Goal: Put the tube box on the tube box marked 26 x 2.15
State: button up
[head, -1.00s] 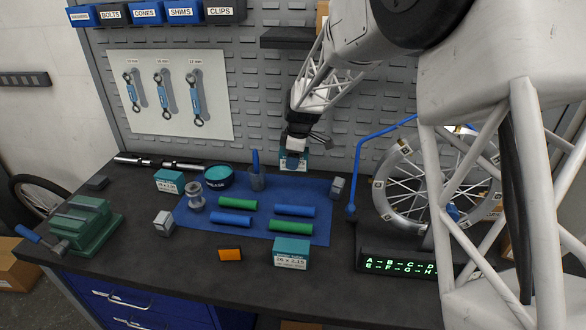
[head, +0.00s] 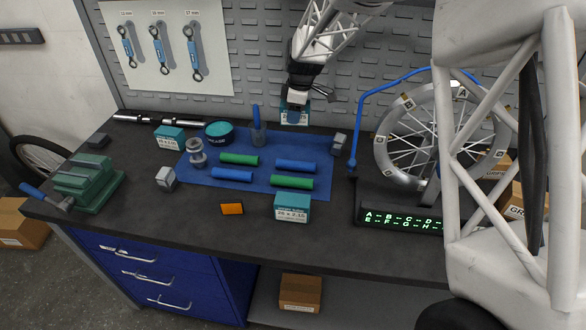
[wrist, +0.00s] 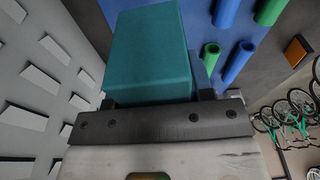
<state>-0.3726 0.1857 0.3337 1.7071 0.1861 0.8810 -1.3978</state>
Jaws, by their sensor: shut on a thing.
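My gripper (head: 296,106) is shut on a teal tube box (head: 295,117) with a white label. It holds the box in front of the grey panel, near the back of the blue mat. In the wrist view the held tube box (wrist: 150,55) shows as a plain teal block between the fingers. The tube box marked 26 x 2.15 (head: 292,207), teal above a white label, stands on the bench at the mat's front edge. It is apart from my gripper, nearer the front. Another teal tube box (head: 170,137) stands at the back left, its label too small to read.
The blue mat (head: 265,184) bears green and blue grips (head: 240,159). An orange reflector (head: 232,209) lies left of the marked box.

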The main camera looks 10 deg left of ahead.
jog(key=s+d+n, duration=0.2)
jog(key=s+d, duration=0.2)
jog(key=s, duration=0.9)
jog(key=s+d+n, duration=0.3)
jog(key=s+d, duration=0.1)
jog(key=s, duration=1)
jog(key=s+d+r+n+g, duration=0.1)
jog(key=s+d+n, duration=0.2)
jog(key=s, duration=1.1)
jog(key=shift+s+d+h, duration=0.2)
jog(key=shift+d+h, duration=0.1)
jog(key=shift+d, duration=0.15)
send_over(290, 201)
jog(key=shift+w+d+f, duration=0.15)
jog(key=shift+w+f, duration=0.15)
jog(key=shift+f, duration=0.4)
jog(key=shift+f, duration=1.75)
jog(key=shift+f, duration=0.1)
